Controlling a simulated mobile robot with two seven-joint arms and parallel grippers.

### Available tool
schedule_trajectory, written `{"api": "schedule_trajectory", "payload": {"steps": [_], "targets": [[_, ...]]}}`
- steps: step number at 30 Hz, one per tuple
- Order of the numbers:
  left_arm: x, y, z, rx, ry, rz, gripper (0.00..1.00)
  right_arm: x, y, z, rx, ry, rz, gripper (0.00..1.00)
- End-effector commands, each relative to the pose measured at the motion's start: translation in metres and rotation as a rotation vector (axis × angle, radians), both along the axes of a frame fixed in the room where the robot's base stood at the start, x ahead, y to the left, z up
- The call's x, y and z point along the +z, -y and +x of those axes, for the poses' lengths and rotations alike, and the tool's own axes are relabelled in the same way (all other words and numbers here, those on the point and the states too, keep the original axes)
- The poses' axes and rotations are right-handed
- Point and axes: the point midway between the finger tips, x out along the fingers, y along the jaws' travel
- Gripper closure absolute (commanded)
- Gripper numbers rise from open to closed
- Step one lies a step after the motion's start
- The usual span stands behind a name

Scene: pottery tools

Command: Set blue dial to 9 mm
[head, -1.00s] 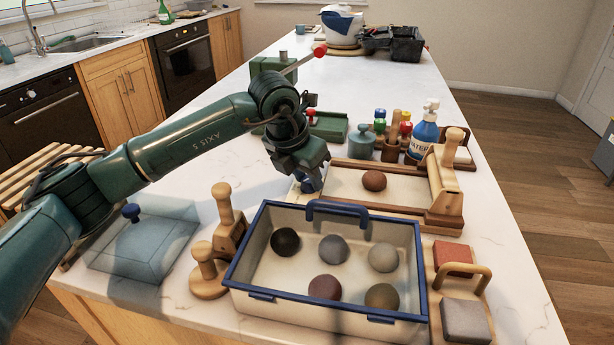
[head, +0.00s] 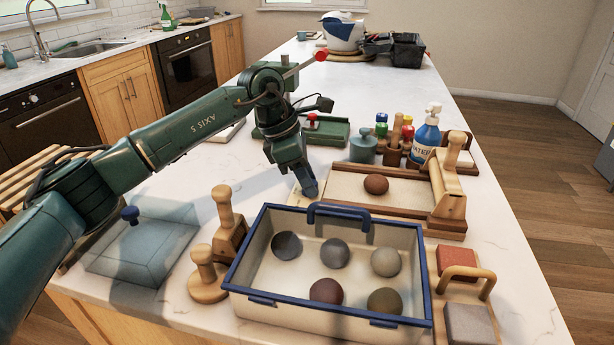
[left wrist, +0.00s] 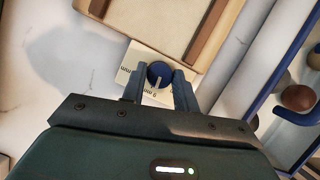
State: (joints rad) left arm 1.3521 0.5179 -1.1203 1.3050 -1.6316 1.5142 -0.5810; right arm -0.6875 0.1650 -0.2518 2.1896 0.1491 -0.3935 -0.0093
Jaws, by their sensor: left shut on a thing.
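The blue dial (left wrist: 159,73) shows in the left wrist view on a pale plate (left wrist: 141,63) with dark print around it. A light pointer mark on the dial points toward the lower edge of that picture; the numbers are too small to read surely. My left gripper (left wrist: 172,84) is shut on the dial, one finger at each side. In the head view my left gripper (head: 309,191) points down beside the wooden frame's left end and hides the dial. My right gripper is in neither view.
The wooden-framed board (head: 345,188) holds a brown ball (head: 376,184) and adjoins the dial plate. A blue-rimmed bin (head: 237,262) with several balls stands in front. Wooden stamps (head: 228,224) stand left of it; bottles (head: 425,136) stand behind right.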

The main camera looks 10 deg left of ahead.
Motion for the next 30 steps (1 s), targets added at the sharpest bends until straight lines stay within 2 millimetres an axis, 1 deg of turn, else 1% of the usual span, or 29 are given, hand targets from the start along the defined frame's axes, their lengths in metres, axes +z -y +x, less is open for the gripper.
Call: {"api": "schedule_trajectory", "payload": {"steps": [9,24,25,30], "targets": [[0.0011,-0.0003,0.0013,-0.108,0.003,0.001,0.93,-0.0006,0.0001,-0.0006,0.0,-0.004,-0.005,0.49],[0.0009,-0.0004,0.0012,-0.126,0.003,0.002,0.93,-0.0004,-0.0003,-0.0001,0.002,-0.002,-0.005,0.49],[0.0009,-0.0004,0.0012,-0.126,0.003,0.002,0.7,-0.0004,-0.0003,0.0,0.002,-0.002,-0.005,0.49],[0.0006,-0.0004,0.0011,-0.126,0.002,0.001,0.56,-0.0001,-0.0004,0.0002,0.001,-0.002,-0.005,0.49]]}}
